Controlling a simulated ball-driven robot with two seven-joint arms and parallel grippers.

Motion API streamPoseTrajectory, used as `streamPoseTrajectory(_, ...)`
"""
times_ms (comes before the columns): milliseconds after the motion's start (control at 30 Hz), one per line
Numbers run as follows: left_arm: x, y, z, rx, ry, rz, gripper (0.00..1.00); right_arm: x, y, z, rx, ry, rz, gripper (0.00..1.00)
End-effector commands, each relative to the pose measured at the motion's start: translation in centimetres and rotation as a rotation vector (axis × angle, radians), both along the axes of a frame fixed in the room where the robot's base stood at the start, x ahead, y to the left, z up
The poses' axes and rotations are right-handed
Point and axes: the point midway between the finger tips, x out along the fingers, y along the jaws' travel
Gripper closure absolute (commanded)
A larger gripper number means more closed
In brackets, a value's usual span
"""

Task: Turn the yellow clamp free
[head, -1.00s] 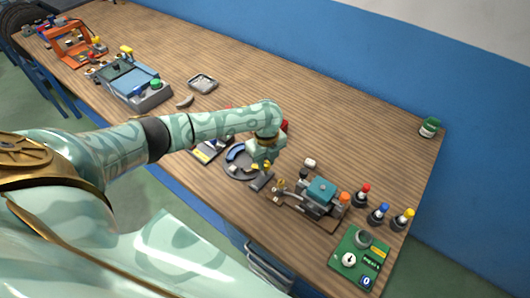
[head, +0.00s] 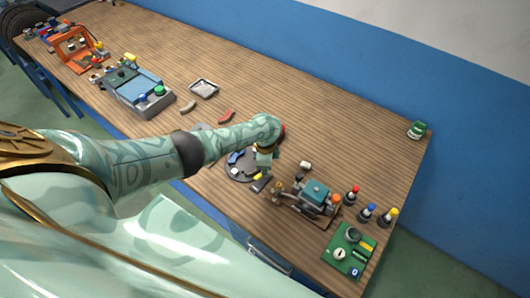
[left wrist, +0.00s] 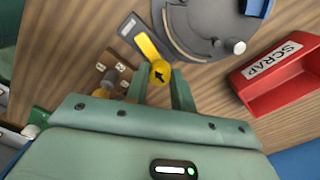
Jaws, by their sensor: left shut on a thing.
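The yellow clamp has a round knob with a black arrow (left wrist: 160,72) and a yellow lever (left wrist: 147,46) on a dark and grey base, in the left wrist view. My left gripper (left wrist: 160,84) has its two fingers on either side of the knob and is shut on it. In the head view my left gripper (head: 262,172) is low over the bench beside a round grey disc (head: 232,172), and the clamp shows only as a small bit of yellow (head: 258,177), mostly hidden. My right gripper is in no view.
A red SCRAP bin (left wrist: 280,80) stands close to the gripper. A teal-topped machine (head: 316,192), several coloured-top bottles (head: 367,213) and a green board (head: 348,251) lie to the right. A blue-grey fixture (head: 137,90) is at the left. The back of the bench is mostly clear.

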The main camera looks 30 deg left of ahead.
Motion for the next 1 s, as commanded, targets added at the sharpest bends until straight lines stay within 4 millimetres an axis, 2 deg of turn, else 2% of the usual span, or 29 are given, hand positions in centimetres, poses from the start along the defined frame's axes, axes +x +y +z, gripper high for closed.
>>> streamPoseTrajectory(400,0.04,-0.03,0.09,-0.001,0.000,0.203,0.98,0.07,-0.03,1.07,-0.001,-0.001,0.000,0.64)
streamPoseTrajectory(1000,0.06,-0.03,0.02,0.000,-0.001,0.239,0.98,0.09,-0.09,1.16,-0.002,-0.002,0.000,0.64)
